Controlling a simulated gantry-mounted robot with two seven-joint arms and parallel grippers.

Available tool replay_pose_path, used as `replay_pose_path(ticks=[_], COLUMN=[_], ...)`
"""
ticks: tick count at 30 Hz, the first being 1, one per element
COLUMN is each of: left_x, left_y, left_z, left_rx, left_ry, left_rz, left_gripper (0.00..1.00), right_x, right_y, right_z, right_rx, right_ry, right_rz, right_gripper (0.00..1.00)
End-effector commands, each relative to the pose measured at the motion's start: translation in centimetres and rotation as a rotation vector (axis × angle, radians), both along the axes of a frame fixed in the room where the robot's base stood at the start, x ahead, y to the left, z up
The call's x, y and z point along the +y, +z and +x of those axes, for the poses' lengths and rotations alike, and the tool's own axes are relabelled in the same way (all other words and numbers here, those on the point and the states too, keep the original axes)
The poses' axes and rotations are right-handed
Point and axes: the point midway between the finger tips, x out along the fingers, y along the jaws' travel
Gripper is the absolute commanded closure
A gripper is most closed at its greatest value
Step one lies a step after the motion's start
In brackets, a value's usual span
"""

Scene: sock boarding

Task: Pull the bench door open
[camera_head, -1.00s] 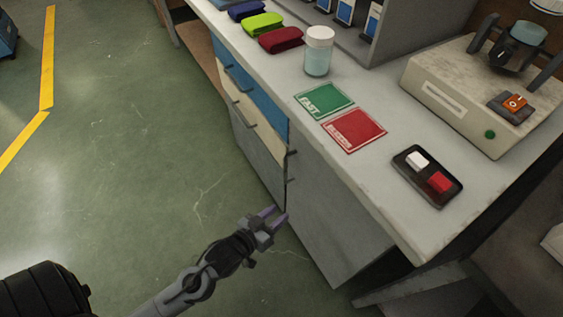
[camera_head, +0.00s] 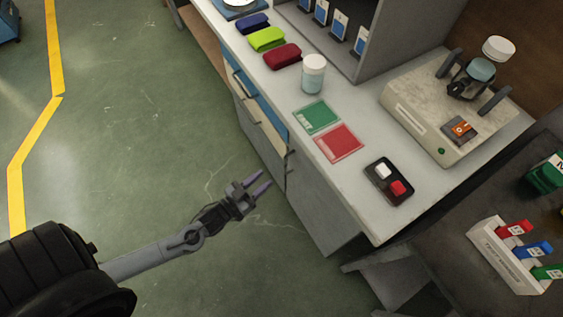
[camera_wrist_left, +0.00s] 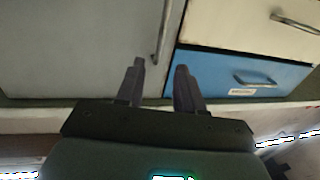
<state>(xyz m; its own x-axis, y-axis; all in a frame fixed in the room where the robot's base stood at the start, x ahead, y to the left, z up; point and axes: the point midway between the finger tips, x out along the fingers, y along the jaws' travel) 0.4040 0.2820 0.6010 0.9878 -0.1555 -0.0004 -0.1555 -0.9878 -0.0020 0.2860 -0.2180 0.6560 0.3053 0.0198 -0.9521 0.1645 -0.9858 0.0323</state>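The bench door (camera_head: 318,208) is the grey front panel at the right end of the bench, and it looks shut. Its dark upright handle (camera_head: 289,164) is near the door's left edge, beside the drawers. My left gripper (camera_head: 261,184) is in front of the bench, left of the handle and apart from it, with its two fingers spread and empty. In the left wrist view, the picture is upside down. The open fingers (camera_wrist_left: 159,68) point toward the door (camera_wrist_left: 75,45), and the handle (camera_wrist_left: 162,35) shows just beyond them, between their lines. My right gripper is not in view.
A blue drawer (camera_head: 267,105) and a cream drawer (camera_head: 258,122) with bar handles sit left of the door. The bench top holds a jar (camera_head: 313,75), a black tray (camera_head: 378,194) and coloured cards. The green floor (camera_head: 130,140) in front is clear.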

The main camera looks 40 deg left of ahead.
Motion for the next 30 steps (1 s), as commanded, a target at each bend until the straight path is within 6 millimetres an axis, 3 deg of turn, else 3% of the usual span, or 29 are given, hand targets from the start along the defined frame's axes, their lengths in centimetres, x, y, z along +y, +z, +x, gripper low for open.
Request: replay_pose_path(ticks=[9, 15, 21, 30], left_x=[-0.9, -1.2, -1.4, -1.5], left_y=[-0.3, -0.2, -0.1, 0.0], left_z=[5.2, 7.6, 8.8, 8.9], left_rx=[-0.003, -0.002, 0.001, 0.001], left_ry=[-0.001, 0.0, 0.0, -0.001], left_rz=[-0.001, -0.002, -0.002, -0.002], left_gripper=[0.63, 0.63, 0.63, 0.63], right_x=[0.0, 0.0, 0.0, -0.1], right_y=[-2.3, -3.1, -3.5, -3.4], right_z=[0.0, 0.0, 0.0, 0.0], right_rx=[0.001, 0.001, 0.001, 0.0], right_ry=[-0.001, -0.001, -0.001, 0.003], right_rz=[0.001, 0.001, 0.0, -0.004], right_gripper=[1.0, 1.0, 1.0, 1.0])
